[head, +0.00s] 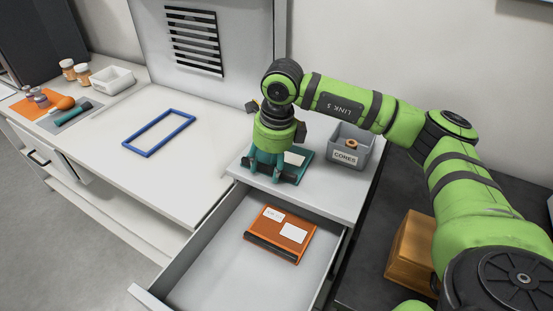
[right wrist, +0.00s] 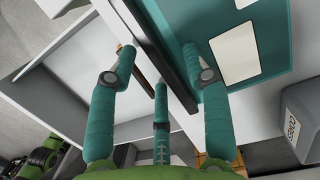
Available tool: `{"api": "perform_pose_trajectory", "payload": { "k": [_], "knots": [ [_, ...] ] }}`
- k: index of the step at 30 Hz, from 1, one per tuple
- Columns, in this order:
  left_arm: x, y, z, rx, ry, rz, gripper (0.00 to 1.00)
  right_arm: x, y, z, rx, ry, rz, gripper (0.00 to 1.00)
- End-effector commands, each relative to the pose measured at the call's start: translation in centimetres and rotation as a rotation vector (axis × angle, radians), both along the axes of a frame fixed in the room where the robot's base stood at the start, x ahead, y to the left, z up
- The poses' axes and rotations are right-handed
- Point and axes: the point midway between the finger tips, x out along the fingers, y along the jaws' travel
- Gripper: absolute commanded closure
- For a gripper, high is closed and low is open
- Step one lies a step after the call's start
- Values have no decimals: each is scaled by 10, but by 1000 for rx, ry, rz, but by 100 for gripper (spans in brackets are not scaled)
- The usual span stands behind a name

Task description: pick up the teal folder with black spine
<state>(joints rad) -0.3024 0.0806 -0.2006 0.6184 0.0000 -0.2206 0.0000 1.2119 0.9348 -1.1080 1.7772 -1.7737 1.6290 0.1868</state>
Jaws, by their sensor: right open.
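The teal folder (head: 306,155) with white labels and a black spine lies flat on the grey cabinet top above the open drawer. My right gripper (head: 266,178) points down over its spine side and hides part of it. In the right wrist view the folder (right wrist: 190,20) shows at the top, with its black spine (right wrist: 168,55) running diagonally between my right gripper's fingers (right wrist: 160,65). The fingers are spread on either side of the spine, with nothing held. Whether they touch the folder I cannot tell. My left gripper is not in view.
An orange folder (head: 285,225) lies inside the open drawer (head: 235,240). A grey bin (head: 349,155) marked CONES stands right of the teal folder. A blue frame (head: 158,133) lies on the white table, mostly clear. A wooden box (head: 408,250) stands at the right.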

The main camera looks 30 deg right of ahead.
Motion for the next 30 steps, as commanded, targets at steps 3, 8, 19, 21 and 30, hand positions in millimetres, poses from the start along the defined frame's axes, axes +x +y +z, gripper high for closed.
{"api": "perform_pose_trajectory", "payload": {
  "k": [3, 8, 19, 21, 30],
  "knots": [
    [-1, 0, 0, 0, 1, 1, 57, 0, 0, 0, 0, 0, 0, 87],
    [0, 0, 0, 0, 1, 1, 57, 0, 0, 0, 0, 0, 0, 100],
    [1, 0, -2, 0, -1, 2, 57, 1, 0, 5, -1, -3, 0, 100],
    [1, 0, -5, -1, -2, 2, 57, 1, 0, 10, 0, -5, 0, 100],
    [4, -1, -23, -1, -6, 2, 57, -18, -11, 51, -2, -6, -1, 100]
  ]
}}
